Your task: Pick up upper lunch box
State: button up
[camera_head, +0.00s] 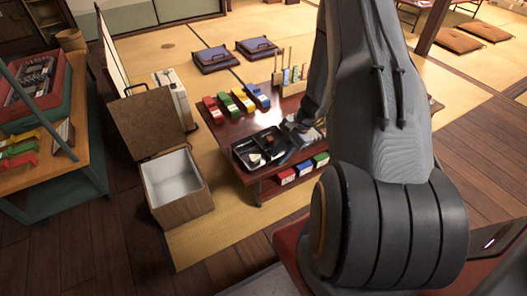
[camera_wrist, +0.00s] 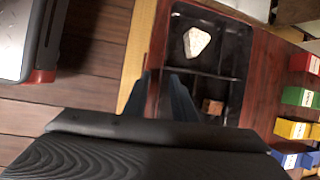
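A black lunch box (camera_head: 258,151) with compartments lies on the low dark red table (camera_head: 236,128), near its front left corner. In the wrist view the lunch box (camera_wrist: 207,68) is open from above, with a white triangular rice ball (camera_wrist: 196,41) and a small brown piece (camera_wrist: 212,106) inside. I cannot tell whether another box lies under it. My gripper (camera_wrist: 162,98) is open and empty, its two dark fingers apart. In the wrist view the fingers appear on either side of the box's left wall. Their height above it is unclear, and the gripper body hides the near part.
Red, green, yellow and blue blocks (camera_head: 237,102) line the table's back, beside a wooden rack (camera_head: 291,84). More coloured blocks (camera_head: 303,168) sit under the tabletop. An open wooden-sided box (camera_head: 176,188) stands on the floor to the left.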

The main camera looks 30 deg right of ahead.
jog(key=shift+a+f, duration=0.15)
jog(key=shift+f, duration=0.2)
grip_shut()
jog(key=shift+r, duration=0.15)
